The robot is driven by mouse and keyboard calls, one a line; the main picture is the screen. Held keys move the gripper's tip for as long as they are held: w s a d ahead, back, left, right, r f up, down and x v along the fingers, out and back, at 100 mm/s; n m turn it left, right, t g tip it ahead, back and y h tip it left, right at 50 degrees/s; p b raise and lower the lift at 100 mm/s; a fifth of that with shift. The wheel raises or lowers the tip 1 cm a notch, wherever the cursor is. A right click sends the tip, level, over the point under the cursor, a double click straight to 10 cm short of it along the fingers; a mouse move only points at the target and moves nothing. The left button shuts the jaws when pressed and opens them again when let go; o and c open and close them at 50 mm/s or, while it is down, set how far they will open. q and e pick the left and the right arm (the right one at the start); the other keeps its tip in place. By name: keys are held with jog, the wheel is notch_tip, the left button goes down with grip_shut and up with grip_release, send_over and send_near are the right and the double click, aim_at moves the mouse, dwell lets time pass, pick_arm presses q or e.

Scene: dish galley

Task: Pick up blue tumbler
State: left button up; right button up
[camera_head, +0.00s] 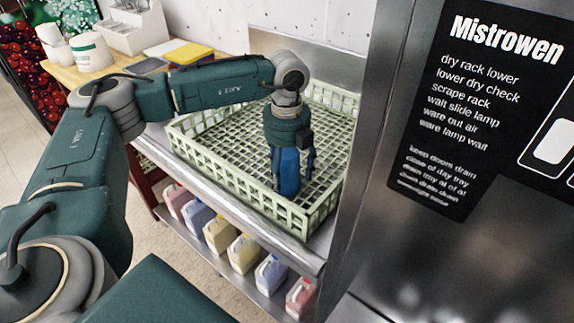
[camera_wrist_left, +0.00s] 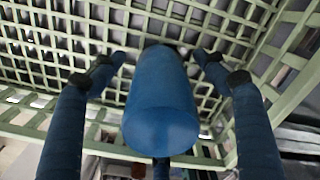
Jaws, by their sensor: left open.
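The blue tumbler (camera_wrist_left: 162,105) is a plain blue cylinder in the middle of the left wrist view. In the head view it shows as a blue shape (camera_head: 288,172) under my left wrist, inside the green rack (camera_head: 240,192). My left gripper (camera_head: 294,168) is open and points down into the rack. In the wrist view its dark blue fingers stand on both sides of the tumbler, with visible gaps. A third finger shows partly below the tumbler. The tumbler's far end and its contact with the rack floor are hard to make out. My right gripper is out of view.
The rack's lattice walls surround the gripper. A steel machine with a black sign (camera_head: 480,110) stands close on the right. Several coloured jugs (camera_head: 243,253) sit on a lower shelf. A wooden counter (camera_head: 75,76) with white containers and sponges is at the back left.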

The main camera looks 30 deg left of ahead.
pick_arm(q)
jog(key=c, duration=1.2)
jog(key=shift+c, duration=0.2)
